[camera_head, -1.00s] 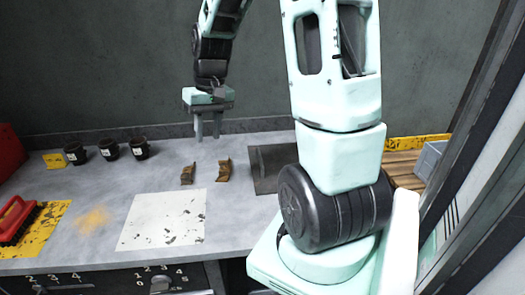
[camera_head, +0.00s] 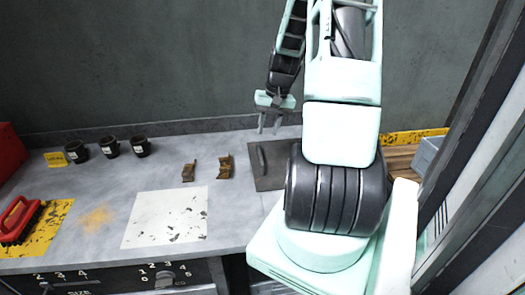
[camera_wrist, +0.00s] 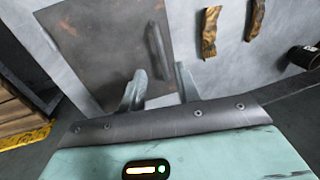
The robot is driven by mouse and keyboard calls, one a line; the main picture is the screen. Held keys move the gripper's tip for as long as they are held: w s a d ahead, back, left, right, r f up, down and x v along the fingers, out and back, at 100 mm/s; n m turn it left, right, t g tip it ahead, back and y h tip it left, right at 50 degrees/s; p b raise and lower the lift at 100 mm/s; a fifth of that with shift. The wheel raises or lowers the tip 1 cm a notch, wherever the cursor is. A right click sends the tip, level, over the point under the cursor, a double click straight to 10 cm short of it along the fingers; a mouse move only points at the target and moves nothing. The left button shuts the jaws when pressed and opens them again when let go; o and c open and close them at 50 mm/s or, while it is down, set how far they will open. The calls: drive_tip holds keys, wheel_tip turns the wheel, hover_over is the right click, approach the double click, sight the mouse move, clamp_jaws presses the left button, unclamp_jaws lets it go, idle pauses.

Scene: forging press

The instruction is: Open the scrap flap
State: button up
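The scrap flap (camera_head: 274,181) looks like a dark, worn square plate lying flat in the bench top, partly hidden behind my arm. A dark bar handle (camera_head: 262,160) runs along its left side. In the wrist view the flap (camera_wrist: 105,45) fills the upper middle, with the handle (camera_wrist: 157,48) near its right edge. My gripper (camera_head: 269,128) is above the bench near the flap's far edge, fingers pointing down. In the wrist view my gripper (camera_wrist: 160,88) is open and empty, its two fingers apart. It does not appear to touch the handle.
Two brown metal pieces (camera_head: 224,167) stand left of the flap. Several black cups (camera_head: 110,147) line the back left. A white sheet (camera_head: 165,218) and a red brush (camera_head: 18,220) lie on the bench (camera_head: 120,190). A grey wall (camera_head: 150,60) rises behind.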

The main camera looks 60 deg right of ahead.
sight(261, 157)
drive_tip(key=f, duration=0.3)
drive_tip(key=w+a+f, duration=0.1)
drive_tip(key=f, duration=0.5)
drive_tip(key=shift+w+a+f+p, duration=0.15)
drive_tip(key=shift+w+f+p, duration=0.1)
drive_tip(key=shift+p, duration=0.1)
clamp_jaws()
